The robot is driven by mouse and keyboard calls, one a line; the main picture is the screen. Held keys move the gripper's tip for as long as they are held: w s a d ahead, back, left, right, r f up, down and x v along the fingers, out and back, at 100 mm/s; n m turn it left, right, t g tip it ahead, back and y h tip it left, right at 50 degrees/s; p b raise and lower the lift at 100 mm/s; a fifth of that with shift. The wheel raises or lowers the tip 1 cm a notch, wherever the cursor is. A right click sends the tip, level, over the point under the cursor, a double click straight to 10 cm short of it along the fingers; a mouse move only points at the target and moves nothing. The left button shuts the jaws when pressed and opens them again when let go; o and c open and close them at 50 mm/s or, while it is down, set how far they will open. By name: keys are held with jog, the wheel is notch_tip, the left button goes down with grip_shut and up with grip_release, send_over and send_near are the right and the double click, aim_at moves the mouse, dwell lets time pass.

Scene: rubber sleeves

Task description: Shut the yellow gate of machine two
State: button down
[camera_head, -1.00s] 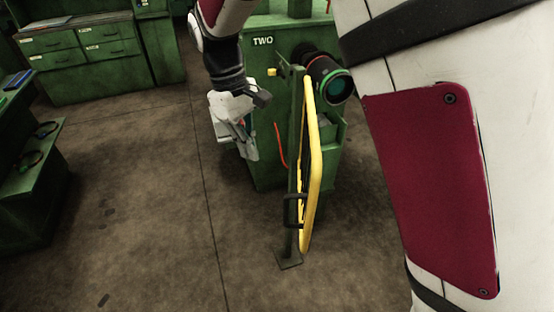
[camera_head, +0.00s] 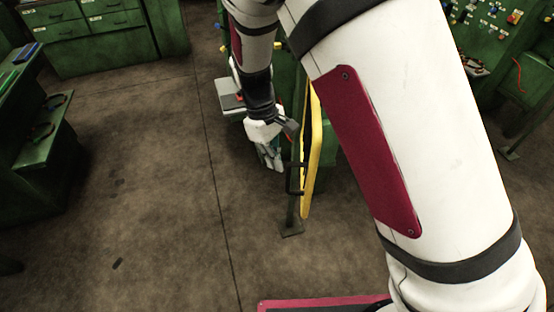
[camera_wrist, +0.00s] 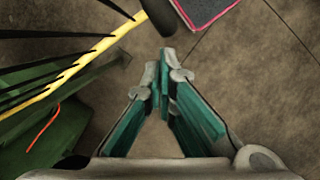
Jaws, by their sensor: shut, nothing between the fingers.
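The yellow gate (camera_head: 315,150) stands nearly edge-on in the head view, beside a green post with a foot on the floor. A black handle (camera_head: 291,181) sits low on the gate. Machine two (camera_head: 286,75) is green and mostly hidden behind my arm. My gripper (camera_head: 272,164) is shut and empty, just left of the gate's edge in the head view; contact cannot be told there. In the wrist view the gripper's fingertips (camera_wrist: 164,62) meet at the middle, apart from the yellow gate bar (camera_wrist: 72,72) at left. Machine two's green side (camera_wrist: 50,135) shows below the bar.
Open brown floor (camera_head: 150,210) lies left of the gate. Green benches (camera_head: 35,150) stand at the left edge and green drawers (camera_head: 95,30) at the back left. A green control panel (camera_head: 500,40) with buttons stands at the upper right.

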jog(key=shift+s+d, duration=0.15)
jog(key=shift+d, duration=0.05)
jog(key=shift+d, duration=0.1)
